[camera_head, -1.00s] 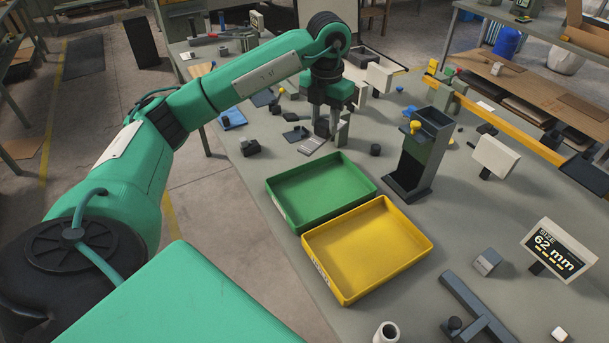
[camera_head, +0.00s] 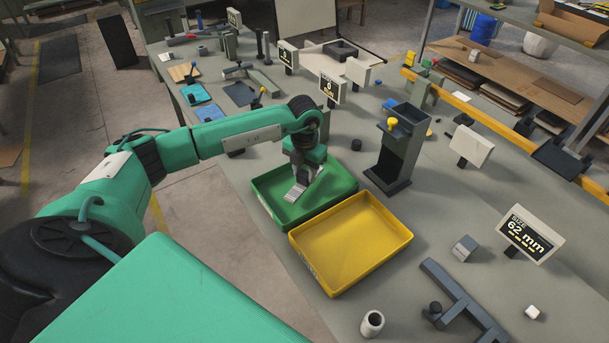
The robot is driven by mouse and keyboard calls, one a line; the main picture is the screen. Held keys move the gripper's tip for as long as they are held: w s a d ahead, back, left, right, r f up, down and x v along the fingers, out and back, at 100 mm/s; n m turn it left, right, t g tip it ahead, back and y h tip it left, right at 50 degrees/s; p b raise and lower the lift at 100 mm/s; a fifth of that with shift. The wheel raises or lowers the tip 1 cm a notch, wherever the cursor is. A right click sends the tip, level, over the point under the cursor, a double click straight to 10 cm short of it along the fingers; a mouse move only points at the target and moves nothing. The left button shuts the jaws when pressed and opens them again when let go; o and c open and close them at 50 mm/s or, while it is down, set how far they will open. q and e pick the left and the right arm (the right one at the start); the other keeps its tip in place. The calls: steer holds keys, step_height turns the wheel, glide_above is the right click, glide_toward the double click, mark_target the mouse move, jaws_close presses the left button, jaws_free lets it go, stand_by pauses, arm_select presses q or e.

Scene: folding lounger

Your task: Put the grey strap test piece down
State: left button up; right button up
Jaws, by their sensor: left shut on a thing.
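My left gripper (camera_head: 301,176) points down over the green tray (camera_head: 334,195) in the head view. It is shut on the grey strap test piece (camera_head: 295,193), a flat light-grey strip that hangs tilted from the fingers, over the left part of the tray. I cannot tell whether the strip touches the tray floor. The fingers partly hide its upper end. My right gripper is not in view.
A yellow tray (camera_head: 352,245) stands right in front of the green one and is empty. A dark upright holder (camera_head: 397,150) with a yellow knob stands to the right. A "62 mm" sign (camera_head: 529,235), a grey block (camera_head: 465,248) and a white ring (camera_head: 372,323) are nearer.

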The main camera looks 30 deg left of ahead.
arm_select(q)
step_height(320, 180, down, 2)
steer(key=shift+f, duration=0.2)
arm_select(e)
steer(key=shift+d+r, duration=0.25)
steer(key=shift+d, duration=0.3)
arm_select(q)
steer(key=shift+f, duration=0.2)
steer(key=o, duration=1.1)
steer(key=shift+c, duration=0.2)
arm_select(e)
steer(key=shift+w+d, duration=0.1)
arm_select(q)
steer(key=shift+r, duration=0.1)
